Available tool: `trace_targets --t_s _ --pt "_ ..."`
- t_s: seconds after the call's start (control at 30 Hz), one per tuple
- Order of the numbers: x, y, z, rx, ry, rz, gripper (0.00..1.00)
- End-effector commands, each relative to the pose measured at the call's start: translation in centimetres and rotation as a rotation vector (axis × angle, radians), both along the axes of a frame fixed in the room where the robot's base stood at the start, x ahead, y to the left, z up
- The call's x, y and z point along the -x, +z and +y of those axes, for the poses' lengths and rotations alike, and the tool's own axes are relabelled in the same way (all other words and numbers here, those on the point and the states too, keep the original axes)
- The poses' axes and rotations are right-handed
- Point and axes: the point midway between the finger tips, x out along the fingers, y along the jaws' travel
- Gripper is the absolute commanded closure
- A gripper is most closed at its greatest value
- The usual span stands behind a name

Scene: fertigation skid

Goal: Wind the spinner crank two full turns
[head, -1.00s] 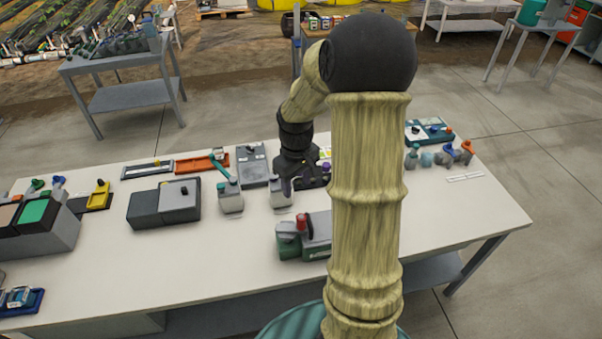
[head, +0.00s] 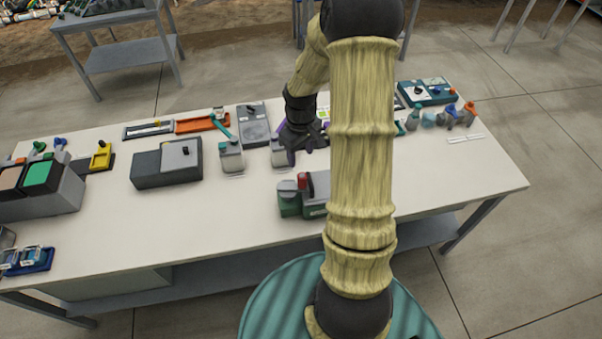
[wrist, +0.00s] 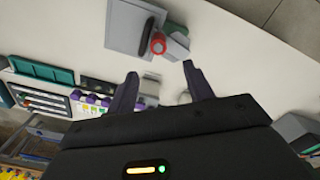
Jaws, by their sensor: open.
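I cannot tell for sure which part is the spinner crank. One candidate is the red round knob (head: 302,181) on a green-and-grey unit (head: 290,200) near the table's front. The red knob also shows in the wrist view (wrist: 157,44), beside a black bar on a grey plate. Another is the small black knob (head: 185,150) on a grey box (head: 160,168) to the left. My gripper (head: 292,158) is open and empty, above the table behind the green-and-grey unit, by a pale canister (head: 279,152). In the wrist view its fingers (wrist: 162,82) are apart, short of the red knob.
A second pale canister (head: 231,158) stands left of my gripper. Behind are a grey panel (head: 254,125) and an orange tray (head: 198,123). Several small bottles (head: 440,118) stand at the right. The table's (head: 440,185) front right is clear. My arm hides part of the middle.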

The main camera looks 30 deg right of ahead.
Motion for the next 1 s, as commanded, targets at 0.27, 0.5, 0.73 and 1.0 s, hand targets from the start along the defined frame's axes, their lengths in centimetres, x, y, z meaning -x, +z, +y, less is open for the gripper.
trace_targets --t_s 0.27,0.5,0.73,1.0 --pt "0.2 -4.4 -0.3 -0.001 -0.006 0.004 0.48" --pt "0.1 -8.0 -0.1 0.0 -0.002 0.004 0.48" --pt "0.0 -10.6 -0.1 0.001 -0.002 0.001 0.48" --pt "0.0 -11.3 -0.2 0.002 -0.003 -0.001 0.48"
